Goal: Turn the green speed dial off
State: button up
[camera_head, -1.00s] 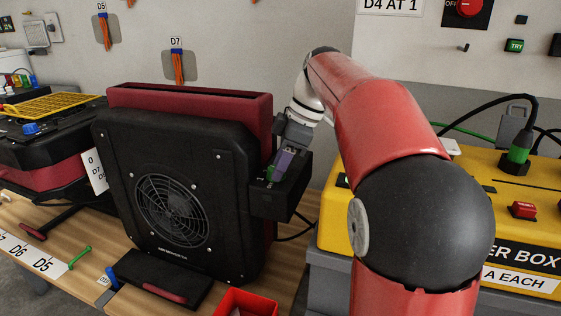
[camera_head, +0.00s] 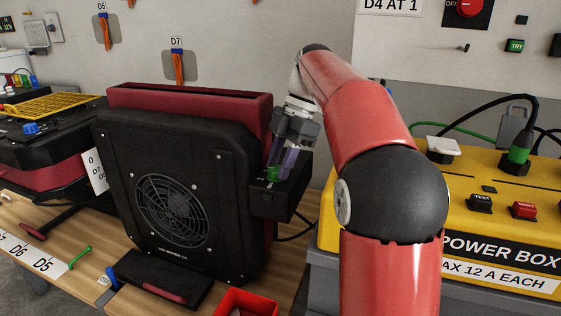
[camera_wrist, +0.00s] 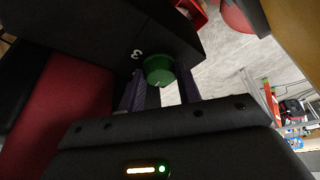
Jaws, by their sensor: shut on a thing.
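The green speed dial (camera_wrist: 159,70) sits on the black control box (camera_head: 281,201) at the right side of the black and red fan unit (camera_head: 190,185). It also shows in the head view (camera_head: 272,173). My gripper (camera_head: 280,168) reaches down from above, with its purple fingers (camera_wrist: 128,92) on either side of the dial, shut on it. A white "3" is visible on the box beside the dial in the wrist view. A light mark shows on the dial's face, but I cannot tell which setting it points to.
A yellow power box (camera_head: 470,215) with cables and buttons stands to the right. A red bin (camera_head: 248,303) and a black foot piece (camera_head: 160,280) lie in front of the fan. Another black and red unit (camera_head: 40,150) is at left.

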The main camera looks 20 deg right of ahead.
dwell(0.3)
jog(key=o, duration=1)
jog(key=shift+c, duration=0.2)
